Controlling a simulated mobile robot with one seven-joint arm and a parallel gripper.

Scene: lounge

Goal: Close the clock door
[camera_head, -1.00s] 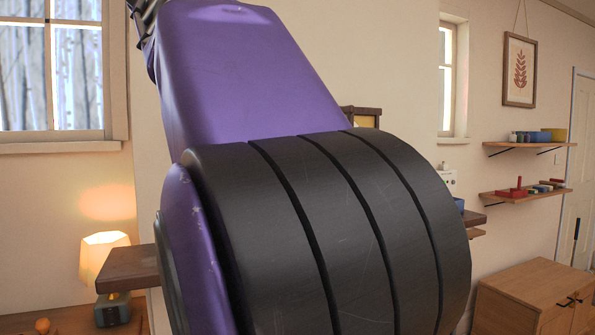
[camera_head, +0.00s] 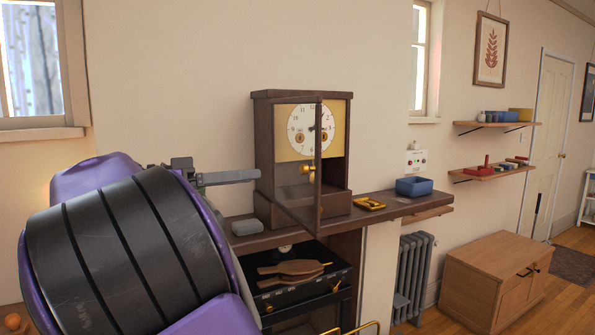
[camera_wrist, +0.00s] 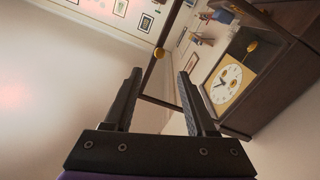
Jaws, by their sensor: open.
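The clock (camera_head: 263,150) is a dark brown wooden case with a round white dial on a yellow panel, upright on the mantel shelf. Its glazed door (camera_head: 318,150) stands open, swung out from the case's left side. The clock case also shows at the right of the wrist view (camera_wrist: 285,70). There the door frame (camera_wrist: 174,25) with a round brass knob (camera_wrist: 158,53) lies beyond my fingertips. My gripper (camera_head: 250,202) is open and empty, left of the clock. In the wrist view my gripper (camera_wrist: 160,73) has its fingers apart; contact with the door cannot be told.
The mantel shelf (camera_head: 375,213) holds a brass-coloured tray (camera_head: 369,203) and a blue box (camera_head: 414,187) right of the clock. Below are a dark stove with bellows (camera_head: 292,269) and a radiator (camera_head: 413,268). A wooden cabinet (camera_head: 490,270) stands at right.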

